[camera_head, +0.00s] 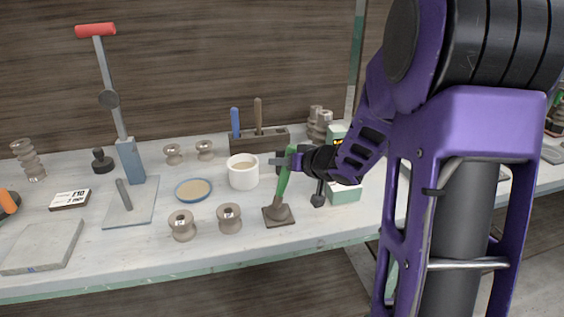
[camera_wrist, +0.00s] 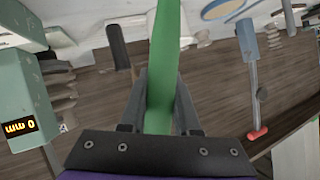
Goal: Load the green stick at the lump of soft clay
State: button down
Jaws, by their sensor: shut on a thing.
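My gripper (camera_head: 281,161) is shut on the upper part of the green stick (camera_head: 283,182). The stick leans slightly, with its lower end at a brown, lump-like piece with a square foot (camera_head: 278,215) on the bench. The stick's end seems to meet the top of this piece; I cannot tell whether it touches or is sunk in. This brown piece may be the soft clay, but I cannot be sure. In the wrist view the green stick (camera_wrist: 165,70) runs between the two fingers and out of the top edge, so its lower end is hidden there.
A white cup (camera_head: 243,180) stands just left of the stick, and a shallow blue-rimmed dish (camera_head: 177,191) lies further left. Spool-shaped pieces (camera_head: 229,226) stand near the front. A wooden rack (camera_head: 273,142) with tools is behind. Green boxes (camera_head: 345,192) stand right. Bare bench shows at the front.

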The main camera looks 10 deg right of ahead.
notch_tip(320, 180, up, 7)
jog(key=p, duration=0.8)
dwell(0.5)
